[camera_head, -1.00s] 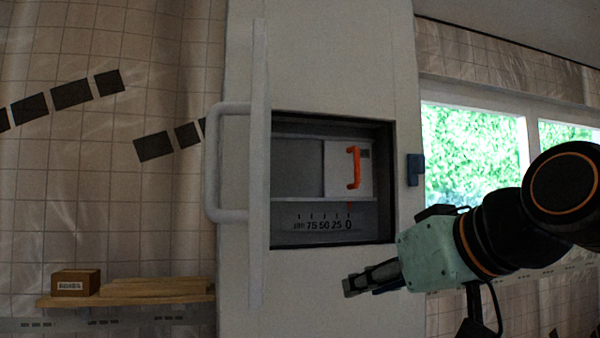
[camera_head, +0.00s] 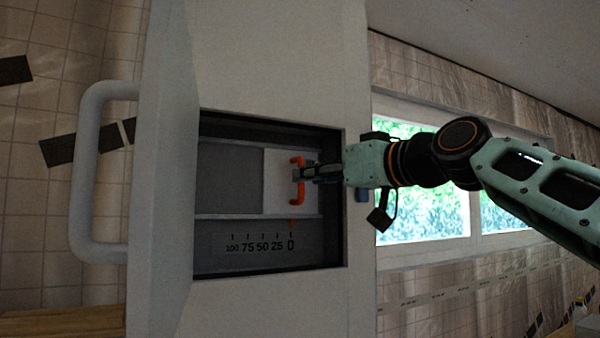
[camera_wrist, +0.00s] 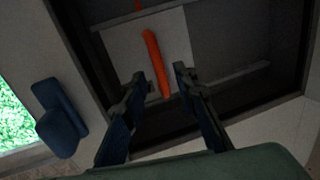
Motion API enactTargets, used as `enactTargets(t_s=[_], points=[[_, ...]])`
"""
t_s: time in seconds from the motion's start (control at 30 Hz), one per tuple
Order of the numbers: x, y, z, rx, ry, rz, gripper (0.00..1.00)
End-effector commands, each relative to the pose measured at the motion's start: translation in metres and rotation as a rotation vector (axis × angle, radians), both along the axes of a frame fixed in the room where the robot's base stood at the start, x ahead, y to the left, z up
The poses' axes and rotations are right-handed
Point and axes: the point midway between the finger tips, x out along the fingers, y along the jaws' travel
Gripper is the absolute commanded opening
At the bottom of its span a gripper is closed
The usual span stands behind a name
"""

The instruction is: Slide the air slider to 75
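The air slider is a white plate (camera_head: 276,181) with an orange handle (camera_head: 297,183), in a recess of a pale cabinet. It stands at the right end of its track, with a small orange mark above the 0 of the scale (camera_head: 262,246), which reads 100, 75, 50, 25, 0. My gripper (camera_head: 306,173) reaches into the recess from the right, at the handle. In the wrist view, my gripper (camera_wrist: 162,75) is open, its two fingers apart, with the lower end of the orange handle (camera_wrist: 154,60) between or just beyond the tips. Contact cannot be told.
The recess walls (camera_head: 333,200) stand close around my gripper. A blue latch (camera_wrist: 58,118) is on the cabinet's right side. The track left of the plate (camera_head: 228,178) is clear.

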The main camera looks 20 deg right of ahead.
Motion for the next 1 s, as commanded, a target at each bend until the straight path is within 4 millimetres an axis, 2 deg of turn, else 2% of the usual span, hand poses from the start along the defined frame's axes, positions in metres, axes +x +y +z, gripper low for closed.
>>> enactTargets(t_s=[0.1,0.3,0.63,0.67,0.9,1.0], points=[[0.019,0.006,0.002,-0.001,0.002,0.002,0.27],[0.036,0.009,0.000,0.001,0.001,0.001,0.27],[0.039,0.009,0.000,0.000,0.000,0.000,0.27],[0.039,0.009,0.000,0.000,0.000,0.000,0.26],[0.039,0.009,0.000,0.000,0.000,0.000,0.00],[0.039,0.009,0.000,0.000,0.000,0.000,0.00]])
